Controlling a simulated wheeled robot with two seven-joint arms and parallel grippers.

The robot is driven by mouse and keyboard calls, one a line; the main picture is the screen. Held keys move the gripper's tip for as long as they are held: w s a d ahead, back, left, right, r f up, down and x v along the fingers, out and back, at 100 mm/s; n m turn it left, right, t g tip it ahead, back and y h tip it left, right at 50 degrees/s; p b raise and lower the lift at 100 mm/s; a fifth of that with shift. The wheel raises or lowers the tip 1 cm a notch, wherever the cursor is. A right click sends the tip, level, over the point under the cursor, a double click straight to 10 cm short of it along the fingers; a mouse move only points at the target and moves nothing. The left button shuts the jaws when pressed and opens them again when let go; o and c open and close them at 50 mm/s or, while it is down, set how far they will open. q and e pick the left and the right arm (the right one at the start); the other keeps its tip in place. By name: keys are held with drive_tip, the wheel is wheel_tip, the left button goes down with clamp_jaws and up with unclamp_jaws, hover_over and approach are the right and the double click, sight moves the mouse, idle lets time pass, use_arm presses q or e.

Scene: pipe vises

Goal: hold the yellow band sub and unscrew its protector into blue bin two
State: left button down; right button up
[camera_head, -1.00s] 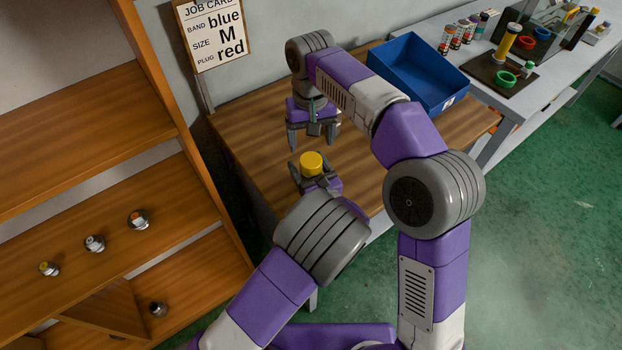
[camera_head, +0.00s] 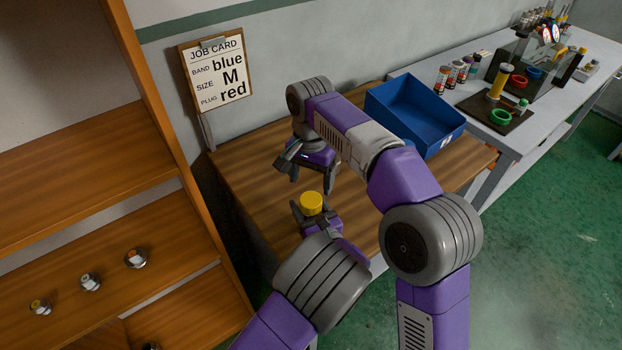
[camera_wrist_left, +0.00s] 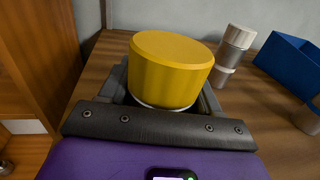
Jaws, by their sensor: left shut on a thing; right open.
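A yellow protector cap (camera_head: 311,203) sits upright on the part in my left gripper (camera_head: 311,214), at the table's near side. In the left wrist view the cap (camera_wrist_left: 172,68) shows large, with a pale rim under it. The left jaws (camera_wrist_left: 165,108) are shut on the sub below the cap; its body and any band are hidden. My right gripper (camera_head: 308,172) is open and empty, tilted, just beyond the cap and apart from it. A blue bin (camera_head: 440,139) stands at the table's back right; its label is too small to read.
A job card (camera_head: 218,75) reading blue, M, red stands behind the wooden table (camera_head: 245,165). A shelf unit (camera_head: 60,270) at left holds several small fittings. A grey bench (camera_head: 530,135) at right carries cans and coloured rings.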

sight(311, 199)
drive_tip(key=m, duration=1.1)
drive_tip(key=shift+m, duration=0.3)
drive_tip(key=m, duration=0.5)
drive_tip(key=shift+m, duration=0.3)
drive_tip(key=m, duration=0.6)
drive_tip(key=shift+f, duration=3.95)
drive_tip(key=c, duration=1)
drive_tip(key=shift+n, duration=1.5)
drive_tip(key=shift+c, duration=0.3)
